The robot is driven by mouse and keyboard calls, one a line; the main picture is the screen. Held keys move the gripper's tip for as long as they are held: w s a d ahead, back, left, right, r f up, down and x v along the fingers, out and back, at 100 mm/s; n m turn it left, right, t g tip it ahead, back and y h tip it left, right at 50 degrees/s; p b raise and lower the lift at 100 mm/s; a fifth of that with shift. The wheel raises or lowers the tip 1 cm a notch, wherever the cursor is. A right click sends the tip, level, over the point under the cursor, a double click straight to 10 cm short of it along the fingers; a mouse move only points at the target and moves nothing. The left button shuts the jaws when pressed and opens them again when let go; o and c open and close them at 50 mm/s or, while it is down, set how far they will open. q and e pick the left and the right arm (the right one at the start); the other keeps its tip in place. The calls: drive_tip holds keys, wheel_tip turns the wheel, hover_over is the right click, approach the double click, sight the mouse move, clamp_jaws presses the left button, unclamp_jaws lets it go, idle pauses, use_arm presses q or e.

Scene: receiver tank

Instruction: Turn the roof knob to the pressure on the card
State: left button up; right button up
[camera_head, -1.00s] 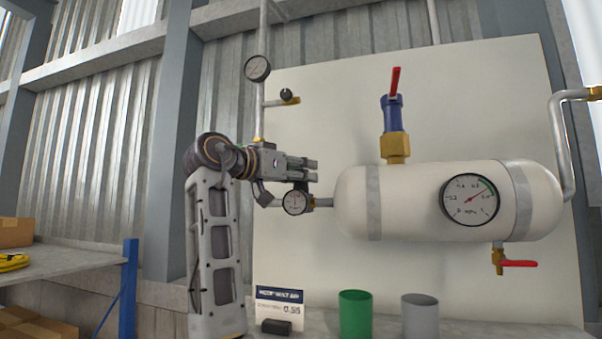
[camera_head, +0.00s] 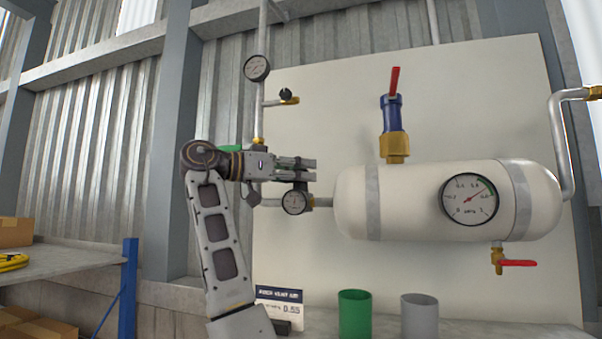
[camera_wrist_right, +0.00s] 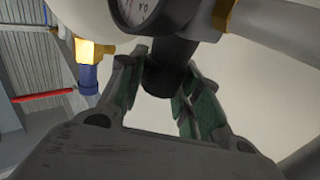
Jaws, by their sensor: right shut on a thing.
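My right gripper (camera_head: 305,168) reaches level to the right, just above the small round regulator gauge (camera_head: 294,202) on the pipe left of the white tank. In the right wrist view its fingers (camera_wrist_right: 160,95) are shut on a dark cylindrical knob (camera_wrist_right: 166,78), beside the gauge face (camera_wrist_right: 140,8). In the head view the gripper hides the knob. The small gauge's needle is too small to read. The card (camera_head: 280,296) stands low behind my arm, partly hidden, and seems to show 0.55. My left gripper is not in view.
The white tank (camera_head: 410,200) carries a large dial (camera_head: 470,198), its needle pointing up right. A blue valve with a red lever (camera_head: 393,110) rises from its top. Green (camera_head: 355,315) and grey (camera_head: 420,315) cups stand below. Another gauge (camera_head: 257,68) is above my gripper.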

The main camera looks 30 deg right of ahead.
drive_tip(key=shift+r+m+g, duration=0.1)
drive_tip(key=shift+m+g, duration=0.3)
drive_tip(key=shift+g, duration=0.2)
drive_tip(key=o, duration=1)
drive_tip(key=shift+o, duration=0.2)
drive_tip(key=shift+a, duration=0.1)
drive_tip(key=w+a, duration=0.2)
drive_tip(key=a, duration=0.9)
drive_tip(key=shift+w+a, duration=0.15)
drive_tip(key=shift+a, duration=0.2)
